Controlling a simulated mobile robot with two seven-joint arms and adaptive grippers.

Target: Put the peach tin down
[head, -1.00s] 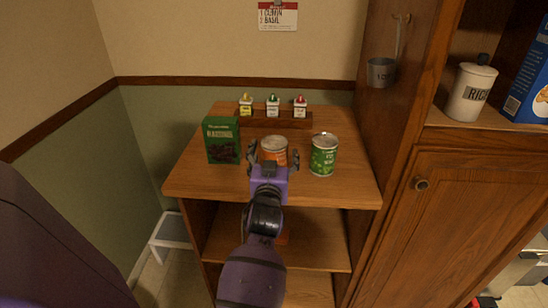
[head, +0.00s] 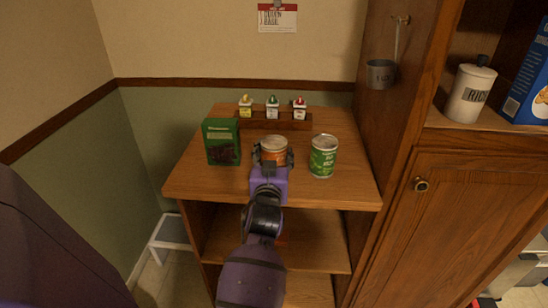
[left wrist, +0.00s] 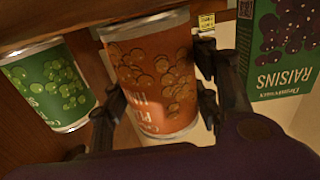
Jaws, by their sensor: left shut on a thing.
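The orange-labelled tin (head: 274,143) stands upright on the wooden counter (head: 215,187), between the green raisins box and the green-labelled tin. My left gripper (head: 273,160) is shut on it from the front, a finger on each side. In the left wrist view, which is upside down, the orange tin (left wrist: 155,75) fills the middle, between the fingers (left wrist: 165,100). Its base is at or very close to the wood; I cannot tell whether it touches. Its label is too blurred to read fully. My right gripper is not in view.
The raisins box (head: 221,142) is left of the tin and the green tin (head: 323,156) close on its right. Behind is a low wooden rack (head: 274,121) with three small containers. A tall cabinet (head: 440,225) bounds the right. The front left and front right counter are clear.

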